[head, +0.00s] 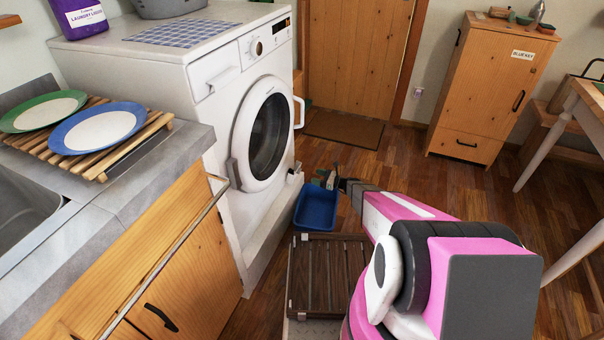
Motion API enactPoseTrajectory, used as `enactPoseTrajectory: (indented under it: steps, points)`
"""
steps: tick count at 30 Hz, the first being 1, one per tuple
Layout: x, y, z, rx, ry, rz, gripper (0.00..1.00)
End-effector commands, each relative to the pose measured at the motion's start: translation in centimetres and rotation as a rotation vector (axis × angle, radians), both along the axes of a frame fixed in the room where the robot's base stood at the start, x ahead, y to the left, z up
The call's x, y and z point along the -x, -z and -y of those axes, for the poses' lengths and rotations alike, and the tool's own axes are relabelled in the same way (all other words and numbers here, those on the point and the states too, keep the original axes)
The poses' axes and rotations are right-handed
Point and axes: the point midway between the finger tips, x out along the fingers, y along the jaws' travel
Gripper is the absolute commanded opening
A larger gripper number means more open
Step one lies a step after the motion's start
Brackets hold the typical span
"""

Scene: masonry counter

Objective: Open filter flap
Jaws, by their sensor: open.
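The white washing machine (222,110) stands at the left with its round door (268,130) shut. A small pale and dark part (295,171) shows low on the front's right side. It may be the filter flap, but it is too small to tell whether it is open or shut. My gripper (331,178) is small and far off, open, low in front of the machine and to the right of that part, seemingly apart from it. My pink arm hides part of the floor in front of it.
A blue tub (317,210) is on the floor beneath my gripper. A dark slatted rack (328,272) lies nearer. A counter (190,137) with plates is at left; a wooden cabinet (488,90) and table are at right.

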Motion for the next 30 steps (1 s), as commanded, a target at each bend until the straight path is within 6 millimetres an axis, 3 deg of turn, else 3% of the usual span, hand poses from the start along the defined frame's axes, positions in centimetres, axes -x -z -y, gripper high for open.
enactPoseTrajectory:
  steps: [6, 12, 18, 26, 29, 30]
  points:
    - [-1.5, 0.0, -3.9, -0.001, -0.001, 0.001, 0.68]
    - [-2.4, 0.0, -6.4, -0.002, -0.001, 0.002, 0.68]
    - [-2.8, 0.0, -7.5, -0.002, 0.0, 0.001, 0.68]
    - [-2.8, 0.0, -7.6, -0.002, 0.0, 0.001, 0.68]
    - [-2.8, 0.0, -7.5, -0.002, 0.0, 0.001, 0.42]
    - [-2.7, 0.0, -7.5, -0.002, 0.0, 0.001, 0.29]
